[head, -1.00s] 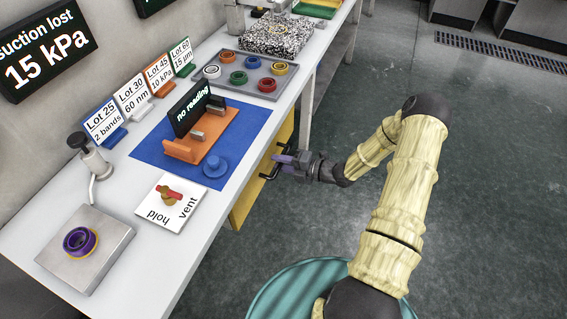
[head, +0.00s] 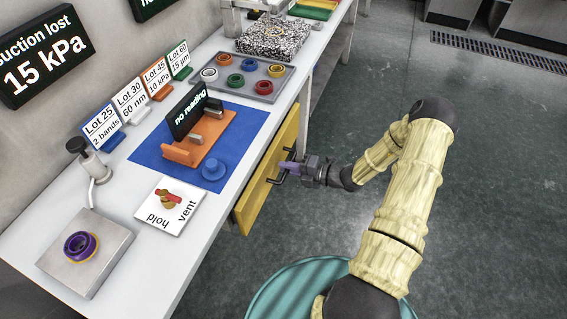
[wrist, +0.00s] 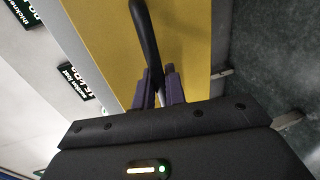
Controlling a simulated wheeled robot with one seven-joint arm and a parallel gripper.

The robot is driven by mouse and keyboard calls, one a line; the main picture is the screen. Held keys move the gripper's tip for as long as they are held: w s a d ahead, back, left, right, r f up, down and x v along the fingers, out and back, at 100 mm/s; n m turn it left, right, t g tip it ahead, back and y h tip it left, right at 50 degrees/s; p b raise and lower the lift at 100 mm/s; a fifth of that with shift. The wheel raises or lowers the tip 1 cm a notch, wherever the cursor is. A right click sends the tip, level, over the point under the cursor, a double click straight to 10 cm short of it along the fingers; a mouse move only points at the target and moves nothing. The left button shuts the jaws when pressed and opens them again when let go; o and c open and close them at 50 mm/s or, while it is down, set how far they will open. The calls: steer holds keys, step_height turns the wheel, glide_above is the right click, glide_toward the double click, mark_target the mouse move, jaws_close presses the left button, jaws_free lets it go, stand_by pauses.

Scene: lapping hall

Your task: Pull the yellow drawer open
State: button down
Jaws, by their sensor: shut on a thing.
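The yellow drawer (head: 262,185) is under the near long edge of the white bench, and its front stands out a little from the bench edge. Its black bar handle (head: 273,180) is on the front. My gripper (head: 288,167) is at the handle, with purple fingers closed on the bar. In the wrist view the yellow drawer front (wrist: 190,40) fills the middle, and the black handle (wrist: 146,38) runs down between the fingertips of my gripper (wrist: 158,88). The inside of the drawer is not visible.
The white bench (head: 130,230) carries an orange fixture (head: 205,140) on a blue mat, a grey tray (head: 262,92) with several colored rings, and a hold/vent valve card (head: 170,205). The dark floor (head: 500,180) to the right of the drawer is clear.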

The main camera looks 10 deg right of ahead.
steer(key=f+p+v, duration=0.2)
steer(key=v, duration=0.8)
steer(key=f+p+v, duration=0.2)
steer(key=v, duration=0.8)
steer(key=shift+s+d, duration=0.35)
steer(key=shift+d, duration=0.15)
steer(key=shift+f, duration=0.15)
steer(key=c, duration=1.6)
jaws_free()
steer(key=shift+o, duration=0.2)
steer(key=b+v, duration=0.1)
steer(key=v, duration=1.6)
steer(key=shift+d, duration=0.2)
